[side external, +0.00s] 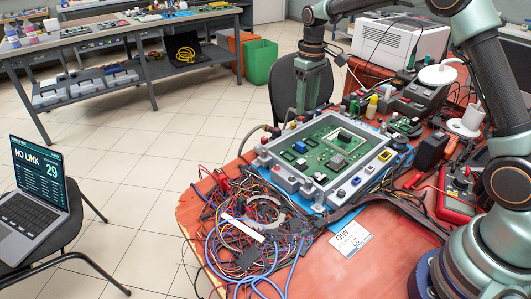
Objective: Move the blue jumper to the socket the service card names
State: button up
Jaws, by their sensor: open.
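A small blue block, which looks like the blue jumper (300,147), sits on the left part of the green circuit board (325,165) inside a grey frame (376,165). The service card (350,239) lies on the red table in front of the frame. Its large print faces away and appears to read MID; the smaller marks are hard to read. My gripper (311,110) points down at the back left of the frame, above and behind the blue block. It is open, apart from the block, with nothing seen between its fingers. Socket labels are too small to read.
A tangle of wires (245,235) covers the table's front left. Coloured connectors line the frame's front. A red meter (459,192) and dark devices crowd the right. A black chair (283,88) stands behind. A laptop (36,200) sits on another chair at left.

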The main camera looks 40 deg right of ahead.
jog(key=s+a+r+t, duration=0.3)
jog(key=s+r, duration=0.7)
jog(key=s, duration=0.1)
jog(key=s+a+m+t, duration=0.1)
jog(key=s+a+t, duration=0.1)
jog(key=s, duration=0.9)
jog(key=shift+f, duration=0.3)
